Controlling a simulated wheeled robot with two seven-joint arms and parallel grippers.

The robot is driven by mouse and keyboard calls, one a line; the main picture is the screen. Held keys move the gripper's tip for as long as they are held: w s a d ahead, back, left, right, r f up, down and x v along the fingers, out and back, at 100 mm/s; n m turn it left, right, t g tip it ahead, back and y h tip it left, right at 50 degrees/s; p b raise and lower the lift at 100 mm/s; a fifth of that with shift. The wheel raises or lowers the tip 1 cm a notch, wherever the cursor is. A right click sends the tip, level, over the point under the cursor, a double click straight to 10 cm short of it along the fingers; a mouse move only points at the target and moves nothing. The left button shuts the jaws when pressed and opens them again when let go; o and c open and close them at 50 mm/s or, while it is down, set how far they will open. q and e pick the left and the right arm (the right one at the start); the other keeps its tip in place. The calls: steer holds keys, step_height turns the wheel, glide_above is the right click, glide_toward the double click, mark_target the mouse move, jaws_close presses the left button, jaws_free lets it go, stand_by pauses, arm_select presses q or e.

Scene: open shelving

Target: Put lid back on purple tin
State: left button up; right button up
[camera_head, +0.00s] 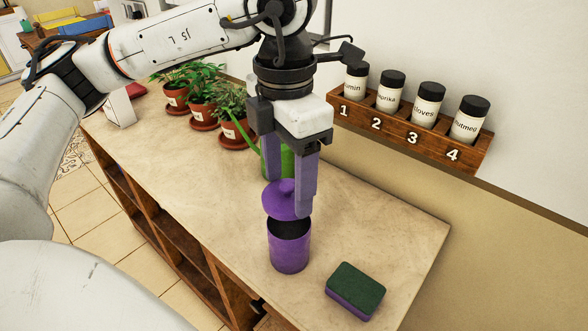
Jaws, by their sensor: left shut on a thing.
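The purple tin (289,250) stands upright and open on the shelf top, its dark inside showing. The purple lid (283,205) has a small knob and is above the tin's mouth, slightly tilted and apparently apart from the rim. My left gripper (287,187) points down, with its purple fingers around the lid's knob, shut on the lid. The right finger covers part of the lid's right side. My right gripper is not in view.
A green and purple sponge (356,290) lies right of the tin. A green container (285,160) stands behind the gripper. Several potted plants (201,98) are at the back left. A wall rack (410,132) holds labelled jars. The front left top is clear.

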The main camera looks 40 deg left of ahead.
mark_target(289, 206)
arm_select(q)
step_height(289, 206, down, 4)
steer(key=b, duration=0.2)
steer(key=shift+f+b, duration=0.2)
steer(key=shift+b, duration=0.2)
steer(key=shift+w+f+b, duration=0.1)
steer(key=shift+f+b, duration=0.4)
steer(key=shift+f, duration=0.05)
steer(key=shift+b, duration=0.4)
stand_by(0.7)
steer(key=shift+f+b, duration=0.25)
steer(key=shift+b, duration=0.2)
stand_by(0.9)
stand_by(0.4)
steer(key=o, duration=1.6)
steer(key=shift+c, duration=0.2)
